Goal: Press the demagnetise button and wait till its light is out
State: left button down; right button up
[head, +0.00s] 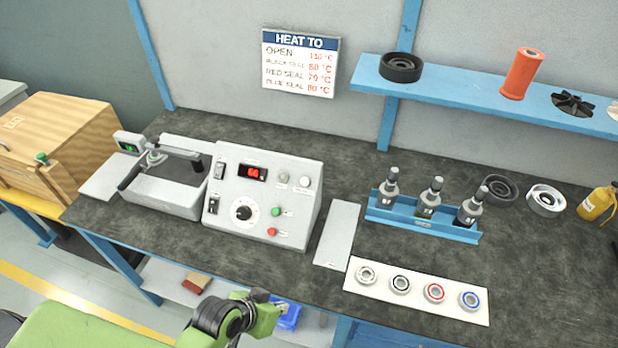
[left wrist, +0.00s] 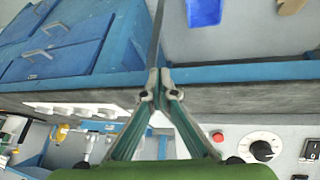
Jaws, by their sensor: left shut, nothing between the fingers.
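The grey control box (head: 263,200) stands on the bench with a red-lit display (head: 252,172), a dial knob (head: 243,213), a green button (head: 276,211), a red button (head: 271,231) and two pale round fittings (head: 305,182) at its upper right. The labels are too small to read, so I cannot tell which is the demagnetise button. My left gripper (head: 268,302) is shut and empty, in front of the bench's front edge, apart from the box. My right gripper is out of view.
The heater with its black-handled arm (head: 165,185) stands left of the box. The bench's front edge lies between gripper and box.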

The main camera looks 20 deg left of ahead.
aim_at(305, 181)
pick_arm(q)
jog(key=w+d+r+t, duration=0.1)
jog(key=w+r, duration=0.1)
jog(key=w+d+r+h, duration=0.1)
jog(key=w+r, duration=0.1)
jog(key=w+d+r+t+h, duration=0.1)
jog(key=w+r, duration=0.1)
jog(key=shift+d+r+t, duration=0.2)
jog(key=shift+r+t, duration=0.1)
jog(key=shift+r, duration=0.1)
jog(key=w+a+r+n+t, duration=0.2)
jog(key=w+r+n+t, duration=0.1)
jog(key=w+r, duration=0.3)
jog(key=w+a+r+n+t+p, duration=0.1)
jog(key=w+a+r+n+t, duration=0.1)
jog(key=w+r+t, duration=0.4)
notch_tip(305, 181, up, 5)
jog(key=shift+w+a+f+n, duration=0.1)
jog(key=shift+w+a+n, duration=0.4)
jog(key=shift+a, duration=0.3)
jog(key=w+f+b, duration=0.4)
jog(key=w+f, duration=0.1)
jog(key=shift+d+f+b, duration=0.1)
jog(key=shift+d+b, duration=0.05)
jog(key=shift+b, duration=0.2)
jog(key=shift+w+f+b, duration=0.5)
jog(key=shift+w, duration=0.15)
